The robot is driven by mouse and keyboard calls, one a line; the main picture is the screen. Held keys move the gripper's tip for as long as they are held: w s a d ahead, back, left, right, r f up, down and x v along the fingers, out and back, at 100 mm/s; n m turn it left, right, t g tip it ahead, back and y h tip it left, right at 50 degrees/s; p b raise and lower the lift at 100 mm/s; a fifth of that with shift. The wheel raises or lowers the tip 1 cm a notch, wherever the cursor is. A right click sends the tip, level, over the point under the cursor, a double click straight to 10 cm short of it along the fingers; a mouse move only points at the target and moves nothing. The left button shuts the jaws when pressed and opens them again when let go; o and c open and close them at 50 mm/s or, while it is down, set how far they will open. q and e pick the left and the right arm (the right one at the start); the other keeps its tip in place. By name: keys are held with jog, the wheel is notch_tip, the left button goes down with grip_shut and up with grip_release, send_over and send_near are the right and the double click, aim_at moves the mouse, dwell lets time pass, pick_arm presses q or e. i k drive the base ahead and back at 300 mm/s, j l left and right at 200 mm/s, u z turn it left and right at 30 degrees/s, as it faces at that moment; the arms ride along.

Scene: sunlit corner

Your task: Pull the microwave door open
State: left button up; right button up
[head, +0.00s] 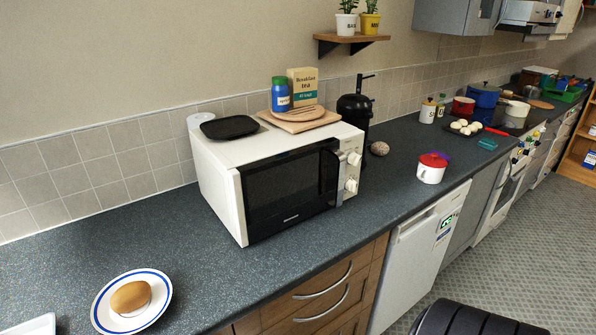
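The white microwave (217,190) stands on the dark worktop, set at an angle against the tiled wall. A dark vertical handle (329,174) shows at the door's right edge. White knobs (352,172) sit on the panel to the right of the door. Neither of my grippers is in view.
On the microwave are a black tray (230,127), a wooden board (299,122), a blue jar (280,95) and a tea box (303,86). A plate with a bun (131,298) lies front left. A red-lidded white mug (431,169) stands right. Worktop before the door is clear.

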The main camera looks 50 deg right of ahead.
aim_at(271, 195)
jog(key=z, duration=1.5)
